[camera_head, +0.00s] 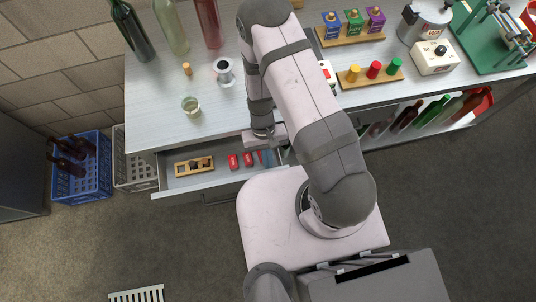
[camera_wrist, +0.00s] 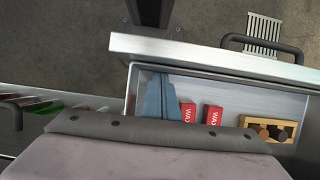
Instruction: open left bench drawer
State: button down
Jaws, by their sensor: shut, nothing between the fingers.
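The left bench drawer (camera_head: 222,186) is pulled out from under the bench in the head view, its inside exposed. In the wrist view its pale front panel (camera_wrist: 200,57) crosses the picture, with a dark bar handle (camera_wrist: 262,43) on the outer side. In the head view my arm largely hides the fingers.
The drawer holds a wooden tray (camera_head: 194,167), red wax boxes (camera_wrist: 212,116) and a blue cloth (camera_wrist: 160,100). A blue crate (camera_head: 82,190) stands left of the bench. A glass (camera_head: 191,106) and bottles stand on the bench top (camera_head: 150,105).

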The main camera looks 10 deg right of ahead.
dwell(0.3)
jog(key=s+b, duration=0.3)
jog(key=s, duration=0.5)
jog(key=shift+b, duration=0.4)
jog(key=shift+w, duration=0.1)
jog(key=shift+p+v, duration=5)
jog(key=shift+p, duration=0.8)
